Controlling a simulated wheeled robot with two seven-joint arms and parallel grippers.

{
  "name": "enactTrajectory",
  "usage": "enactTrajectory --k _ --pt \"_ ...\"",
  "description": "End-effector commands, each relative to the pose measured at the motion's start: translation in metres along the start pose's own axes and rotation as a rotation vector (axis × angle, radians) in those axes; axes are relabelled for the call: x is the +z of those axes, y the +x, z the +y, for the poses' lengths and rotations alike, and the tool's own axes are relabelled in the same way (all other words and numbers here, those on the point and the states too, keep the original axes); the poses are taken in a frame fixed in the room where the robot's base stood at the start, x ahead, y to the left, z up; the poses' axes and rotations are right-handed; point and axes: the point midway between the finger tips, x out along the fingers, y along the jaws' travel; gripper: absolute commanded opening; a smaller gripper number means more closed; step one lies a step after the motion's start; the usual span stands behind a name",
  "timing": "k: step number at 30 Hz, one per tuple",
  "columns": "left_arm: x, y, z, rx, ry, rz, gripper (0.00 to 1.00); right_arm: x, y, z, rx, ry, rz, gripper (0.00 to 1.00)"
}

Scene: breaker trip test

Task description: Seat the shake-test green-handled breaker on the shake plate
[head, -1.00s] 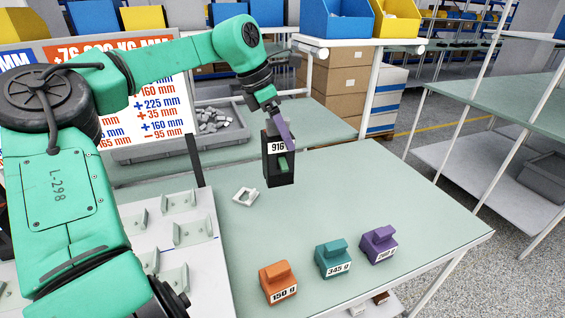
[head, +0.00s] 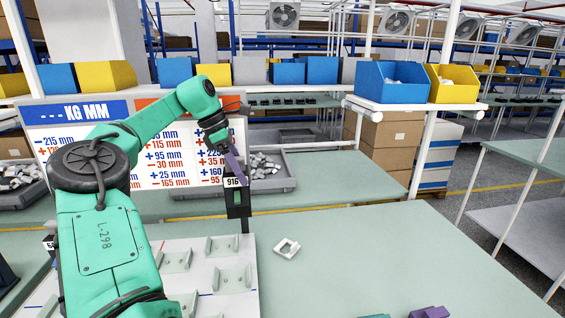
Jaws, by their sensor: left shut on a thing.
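My left gripper (head: 236,172) is shut on a black breaker (head: 239,211) with a white "916" label. It holds the breaker upright, in front of the sign board's right edge. The breaker's green handle is too small to make out clearly now. A pale plate (head: 243,263) with several light brackets (head: 222,246) lies below and left of the breaker; I take it to be the shake plate. I cannot tell whether the breaker clears the plate's back edge. My left arm hides part of the plate. My right gripper is not in view.
A white square ring (head: 287,249) lies on the green table (head: 380,250), right of the plate. A purple weight (head: 429,313) and a teal weight (head: 375,316) show at the bottom edge. A sign board (head: 72,138) and a grey bin (head: 277,181) stand behind. The table's middle is clear.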

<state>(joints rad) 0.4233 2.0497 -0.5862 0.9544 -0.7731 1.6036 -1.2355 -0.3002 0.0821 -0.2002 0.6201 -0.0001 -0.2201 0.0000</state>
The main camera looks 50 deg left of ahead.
Motion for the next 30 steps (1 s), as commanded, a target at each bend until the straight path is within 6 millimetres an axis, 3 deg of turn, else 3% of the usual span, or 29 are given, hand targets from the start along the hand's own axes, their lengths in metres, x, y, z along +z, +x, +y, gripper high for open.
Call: enactTrajectory --k 3,9,22,30 --pt "-0.034 -0.001 0.007 0.000 0.006 -0.010 0.00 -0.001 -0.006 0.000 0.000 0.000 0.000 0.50" --pt "-0.067 0.007 0.011 -0.005 0.021 -0.006 0.00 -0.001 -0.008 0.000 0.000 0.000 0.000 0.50" --pt "-0.072 0.011 0.011 -0.008 0.024 -0.002 0.00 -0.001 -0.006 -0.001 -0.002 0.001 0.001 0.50" --pt "-0.080 0.030 0.011 -0.008 0.024 -0.003 0.00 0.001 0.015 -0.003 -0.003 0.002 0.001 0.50"
